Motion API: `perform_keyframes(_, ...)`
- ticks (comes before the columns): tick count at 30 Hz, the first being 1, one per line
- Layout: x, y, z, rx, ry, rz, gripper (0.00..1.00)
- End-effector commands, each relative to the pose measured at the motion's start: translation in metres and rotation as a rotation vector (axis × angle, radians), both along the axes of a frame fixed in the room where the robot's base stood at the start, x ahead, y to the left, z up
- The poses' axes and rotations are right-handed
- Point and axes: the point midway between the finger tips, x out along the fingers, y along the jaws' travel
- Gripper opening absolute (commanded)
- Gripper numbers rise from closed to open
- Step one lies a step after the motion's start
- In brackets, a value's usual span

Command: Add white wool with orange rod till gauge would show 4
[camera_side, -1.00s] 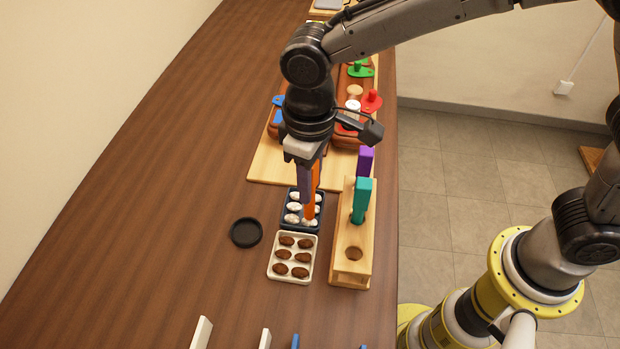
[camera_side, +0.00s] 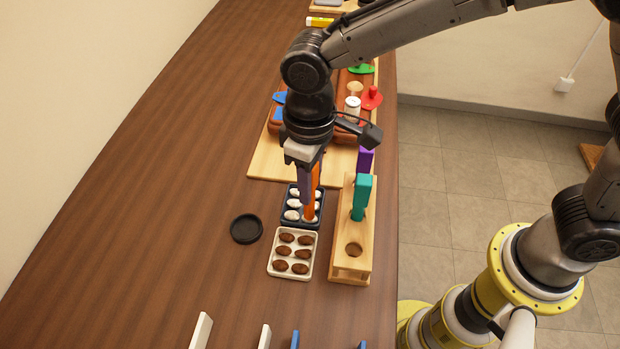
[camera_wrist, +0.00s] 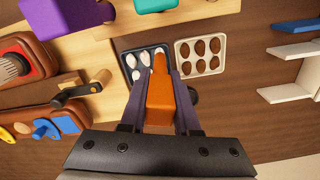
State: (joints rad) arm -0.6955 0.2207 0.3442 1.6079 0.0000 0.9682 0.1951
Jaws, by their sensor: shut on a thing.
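My gripper (camera_side: 308,190) is shut on the orange rod (camera_side: 312,207), which points down into the dark blue tray. In the wrist view the orange rod (camera_wrist: 160,95) sits between the two fingers, its tip over the tray. The dark blue tray (camera_wrist: 128,60) holds several tufts of white wool (camera_side: 293,204) in compartments. The rod's tip is at the near right compartment in the side view; whether it touches the wool there is hard to tell.
A white tray (camera_side: 273,270) with several brown lumps stands just in front. The wooden rack (camera_side: 338,262) at right holds the teal rod (camera_side: 362,195) and purple rod (camera_side: 366,160), with one empty hole. A black round dish (camera_side: 246,229) lies left. The table's left side is clear.

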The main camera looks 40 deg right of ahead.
Motion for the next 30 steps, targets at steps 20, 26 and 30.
perform_keyframes(20, -0.0001, 0.0, -0.0071, 0.0, 0.0, 0.0, 0.0)
perform_keyframes(26, -0.0001, 0.0, -0.0074, 0.0, 0.0, 0.0, 0.0)
perform_keyframes(30, -0.0001, 0.0, -0.0084, 0.0, 0.0, 0.0, 0.0)
